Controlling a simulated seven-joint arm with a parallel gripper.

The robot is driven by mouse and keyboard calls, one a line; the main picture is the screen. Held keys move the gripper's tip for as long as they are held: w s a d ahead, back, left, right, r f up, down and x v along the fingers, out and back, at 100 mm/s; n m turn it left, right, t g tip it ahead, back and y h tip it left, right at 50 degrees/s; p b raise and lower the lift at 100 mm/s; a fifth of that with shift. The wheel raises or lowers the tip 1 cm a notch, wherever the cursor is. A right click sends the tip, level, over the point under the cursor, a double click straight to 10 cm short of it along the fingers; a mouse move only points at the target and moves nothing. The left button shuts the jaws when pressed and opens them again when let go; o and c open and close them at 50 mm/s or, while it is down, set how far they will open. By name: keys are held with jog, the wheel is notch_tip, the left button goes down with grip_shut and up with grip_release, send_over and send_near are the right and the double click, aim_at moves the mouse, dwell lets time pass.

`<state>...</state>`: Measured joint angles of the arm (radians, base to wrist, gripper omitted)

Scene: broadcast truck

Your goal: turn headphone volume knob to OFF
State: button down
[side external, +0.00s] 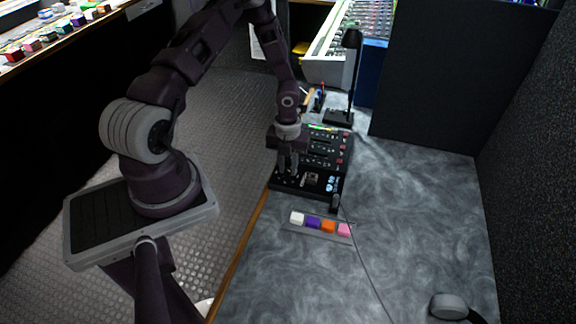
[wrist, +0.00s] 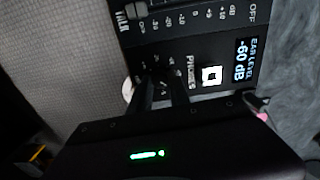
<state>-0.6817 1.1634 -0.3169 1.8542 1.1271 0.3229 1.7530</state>
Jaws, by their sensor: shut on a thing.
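The black control panel (side external: 318,190) lies on the counter, and my gripper (side external: 288,171) points down onto its near left part. In the wrist view the fingers of my gripper (wrist: 158,78) are shut close together beside the PHONES label (wrist: 190,72), among small scale marks. They appear to be shut on the headphone volume knob, which the fingers hide; its pointer cannot be read. A small display (wrist: 244,60) reads "EAR LEVEL -60 dB". A white square button or socket (wrist: 210,75) sits right of the label.
A strip of white, purple, orange and pink keycaps (side external: 320,225) lies in front of the panel, with a cable passing. A lamp (side external: 350,75) and dark partition (side external: 455,80) stand behind. Headphones (side external: 450,307) lie at the front right. The counter's right side is clear.

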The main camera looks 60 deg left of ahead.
jog(key=n, duration=0.4)
jog(key=shift+n, duration=0.3)
jog(key=n, duration=0.4)
jog(key=shift+n, duration=0.3)
jog(key=n, duration=0.4)
jog(key=shift+n, duration=0.3)
jog(key=n, duration=1.3)
jog(key=shift+n, duration=0.3)
jog(key=n, duration=0.4)
jog(key=shift+n, duration=2.1)
